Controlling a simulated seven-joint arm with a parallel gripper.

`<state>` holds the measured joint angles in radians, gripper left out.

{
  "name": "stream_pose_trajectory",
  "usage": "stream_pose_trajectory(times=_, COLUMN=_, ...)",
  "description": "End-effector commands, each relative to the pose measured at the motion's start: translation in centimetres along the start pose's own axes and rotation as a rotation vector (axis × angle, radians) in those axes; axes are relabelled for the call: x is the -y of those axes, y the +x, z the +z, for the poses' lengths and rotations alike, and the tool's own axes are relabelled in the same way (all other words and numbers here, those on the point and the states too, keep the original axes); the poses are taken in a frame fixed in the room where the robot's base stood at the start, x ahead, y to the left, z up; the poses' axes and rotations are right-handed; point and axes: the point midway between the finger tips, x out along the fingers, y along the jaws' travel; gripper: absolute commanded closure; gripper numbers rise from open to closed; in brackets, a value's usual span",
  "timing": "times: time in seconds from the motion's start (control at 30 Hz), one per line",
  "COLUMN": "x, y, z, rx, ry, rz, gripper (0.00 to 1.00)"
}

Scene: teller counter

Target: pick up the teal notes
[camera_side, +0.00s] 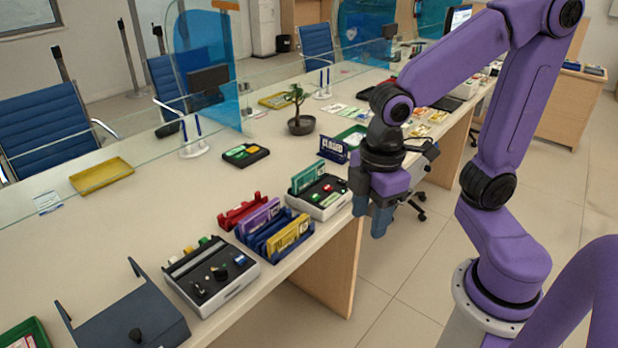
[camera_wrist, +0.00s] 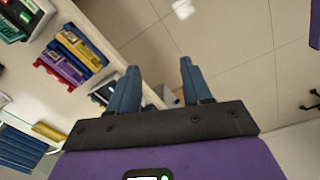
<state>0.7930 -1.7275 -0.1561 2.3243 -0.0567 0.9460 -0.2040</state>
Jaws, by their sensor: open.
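The teal notes (camera_side: 309,176) stand upright at the back of a white-and-black counter device (camera_side: 320,198) in the side view, at the counter's front edge. My gripper (camera_side: 372,214) is to the right of them, beyond the counter edge, pointing down and apart from them. In the wrist view my gripper (camera_wrist: 160,82) shows two blue fingers spread apart with nothing between them.
A blue holder with yellow notes (camera_side: 288,236), purple notes (camera_side: 259,218) and a red holder (camera_side: 241,211) stand left of the device. A potted plant (camera_side: 300,122) is farther back. Floor lies below the gripper.

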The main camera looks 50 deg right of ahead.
Motion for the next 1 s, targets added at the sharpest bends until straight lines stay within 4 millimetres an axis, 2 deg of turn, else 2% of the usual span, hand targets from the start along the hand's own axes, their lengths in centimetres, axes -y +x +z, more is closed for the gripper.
stream_pose_trajectory(times=0.03, x=-1.7, y=-0.1, z=-1.2, rx=0.009, ry=-0.012, rz=0.012, gripper=0.51)
stream_pose_trajectory(times=0.2, x=-7.3, y=-0.2, z=-4.3, rx=0.037, ry=-0.072, rz=0.049, gripper=0.51)
stream_pose_trajectory(times=0.33, x=-12.0, y=-0.1, z=-5.9, rx=0.065, ry=-0.118, rz=0.073, gripper=0.51)
stream_pose_trajectory(times=0.5, x=-18.4, y=0.4, z=-6.9, rx=0.112, ry=-0.174, rz=0.096, gripper=0.51)
stream_pose_trajectory(times=0.67, x=-24.4, y=1.2, z=-6.6, rx=0.165, ry=-0.226, rz=0.106, gripper=0.51)
stream_pose_trajectory(times=0.77, x=-28.1, y=1.8, z=-5.8, rx=0.200, ry=-0.255, rz=0.108, gripper=0.51)
stream_pose_trajectory(times=1.0, x=-36.0, y=3.8, z=-1.8, rx=0.291, ry=-0.326, rz=0.087, gripper=0.51)
